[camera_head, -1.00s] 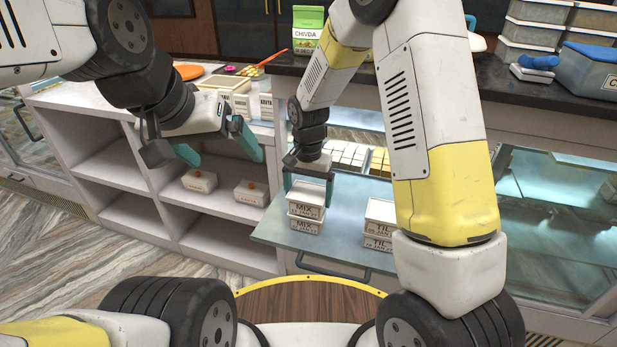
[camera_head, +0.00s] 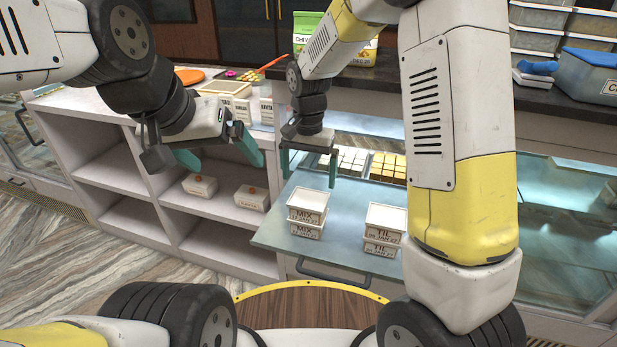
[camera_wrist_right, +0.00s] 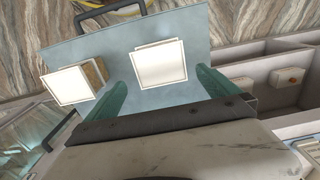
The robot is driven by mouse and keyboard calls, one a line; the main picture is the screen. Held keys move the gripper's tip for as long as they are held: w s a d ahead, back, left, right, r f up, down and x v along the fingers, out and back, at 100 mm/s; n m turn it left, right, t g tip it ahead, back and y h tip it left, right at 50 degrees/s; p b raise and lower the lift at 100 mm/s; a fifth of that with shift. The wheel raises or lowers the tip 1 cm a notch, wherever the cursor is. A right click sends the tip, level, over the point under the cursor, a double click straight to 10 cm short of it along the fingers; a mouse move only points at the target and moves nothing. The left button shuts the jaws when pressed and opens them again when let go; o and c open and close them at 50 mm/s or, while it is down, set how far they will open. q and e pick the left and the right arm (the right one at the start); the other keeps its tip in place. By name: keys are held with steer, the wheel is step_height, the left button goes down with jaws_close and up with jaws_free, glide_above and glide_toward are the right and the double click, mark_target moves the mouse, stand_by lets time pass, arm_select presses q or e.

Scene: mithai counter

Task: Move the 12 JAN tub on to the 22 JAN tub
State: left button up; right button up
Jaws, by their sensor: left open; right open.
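The upper MIX tub (camera_head: 308,204), whose small date seems to read 12 JAN, rests on a lower MIX tub (camera_head: 306,229). The lower date is too small to read surely. The upper tub sits slightly offset; its pale lid (camera_wrist_right: 160,63) shows in the right wrist view. My right gripper (camera_head: 309,172) is open and empty above this stack, apart from it. Its two teal fingers (camera_wrist_right: 168,92) show in the right wrist view, with the stack beyond and between them. My left gripper (camera_head: 222,157) is open and empty in front of the white shelf unit.
Two stacked TIL tubs (camera_head: 383,226) stand right of the MIX stack on the pale blue-grey shelf (camera_head: 340,215). Sweets trays (camera_head: 385,168) lie behind. Two small tubs sit in the white shelf unit (camera_head: 128,190). My right arm passes close over the TIL side.

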steer(key=s+d+r+n+t+y, duration=0.1)
steer(key=s+d+r, duration=0.35)
steer(key=r, duration=0.25)
steer(key=s+d+r+n+t+y, duration=0.1)
steer(key=s+d+r+t, duration=0.1)
steer(key=s+d+r, duration=0.45)
steer(key=s+d+r+n+t, duration=0.2)
steer(key=s+d+r+t, duration=0.1)
steer(key=s, duration=0.5)
steer(key=shift+s+r, duration=0.35)
steer(key=shift+r, duration=0.1)
